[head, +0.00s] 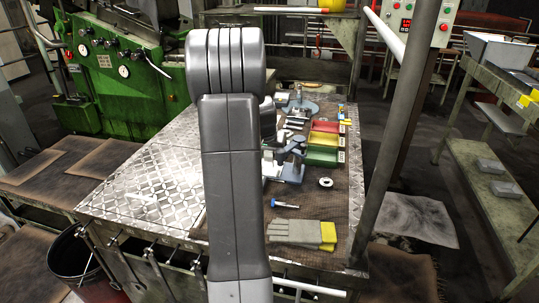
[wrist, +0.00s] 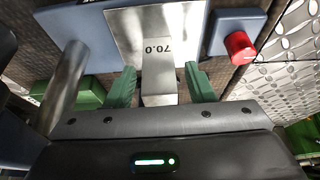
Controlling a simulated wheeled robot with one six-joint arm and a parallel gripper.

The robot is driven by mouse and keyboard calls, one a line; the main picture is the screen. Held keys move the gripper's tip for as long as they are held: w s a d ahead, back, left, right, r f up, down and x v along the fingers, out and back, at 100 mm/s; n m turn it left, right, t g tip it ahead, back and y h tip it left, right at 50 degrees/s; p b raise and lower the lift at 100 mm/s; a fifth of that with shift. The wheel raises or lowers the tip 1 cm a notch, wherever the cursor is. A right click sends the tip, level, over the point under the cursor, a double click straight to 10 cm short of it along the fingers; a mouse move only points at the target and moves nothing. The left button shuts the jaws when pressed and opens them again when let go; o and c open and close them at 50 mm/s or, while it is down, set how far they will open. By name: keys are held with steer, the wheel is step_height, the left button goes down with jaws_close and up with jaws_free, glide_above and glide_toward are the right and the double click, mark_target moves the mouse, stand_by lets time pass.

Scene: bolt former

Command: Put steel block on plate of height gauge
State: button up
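In the wrist view a steel block (wrist: 158,75) marked 70.0 is between the two green fingers of my gripper (wrist: 160,88). A gap shows on each side of the block, so the gripper looks open around it. The block is over or on the bright steel plate (wrist: 124,30) of the blue height gauge (wrist: 222,22); the contact under it is hard to see. A red knob (wrist: 239,47) is at the gauge's right, and a round steel post (wrist: 66,82) rises at left. In the head view my arm hides the gripper and block.
In the head view the bench has a bright tread-plate surface (head: 150,190) at left and a brown mat at right.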

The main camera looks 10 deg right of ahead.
steer(key=shift+r+p, duration=0.25)
steer(key=shift+p, duration=0.05)
steer(key=b+v, duration=0.1)
steer(key=v, duration=1.1)
steer(key=shift+s+f, duration=0.1)
steer(key=shift+f, duration=0.05)
stand_by(0.4)
